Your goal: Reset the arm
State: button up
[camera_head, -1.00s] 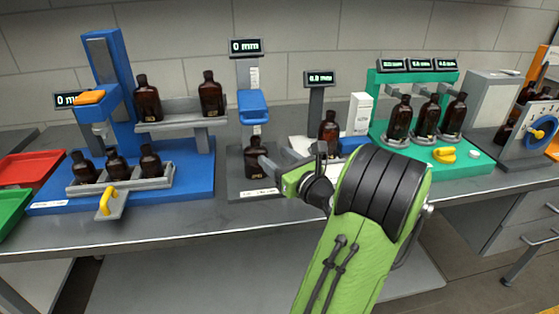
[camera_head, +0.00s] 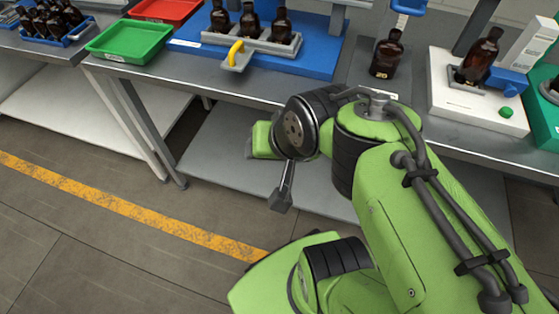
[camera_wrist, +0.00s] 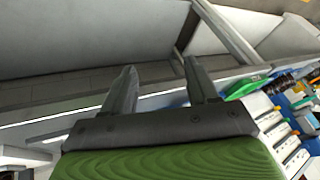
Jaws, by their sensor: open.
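My green arm reaches in from the lower right in the head view and is folded in front of the bench edge. My gripper (camera_head: 281,200) hangs below bench height, clear of the bench, with a finger pointing down. In the wrist view my gripper (camera_wrist: 160,90) shows two dark fingers spread apart with nothing between them. An amber bottle marked 20 (camera_head: 386,54) stands upright on the bench behind my arm. No bottle is in the gripper.
The grey bench (camera_head: 240,84) runs behind my arm. On it are a green tray (camera_head: 128,41), a red tray (camera_head: 165,9), a blue station (camera_head: 312,60) with several bottles, and a white device (camera_head: 470,105). Open floor (camera_head: 100,250) lies at the lower left.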

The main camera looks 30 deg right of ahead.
jog(key=s+n, duration=0.5)
jog(key=s, duration=0.1)
jog(key=shift+a+r+g+h, duration=0.25)
jog(key=shift+r+g+h, duration=0.05)
jog(key=shift+r, duration=0.05)
jog(key=shift+s, duration=0.1)
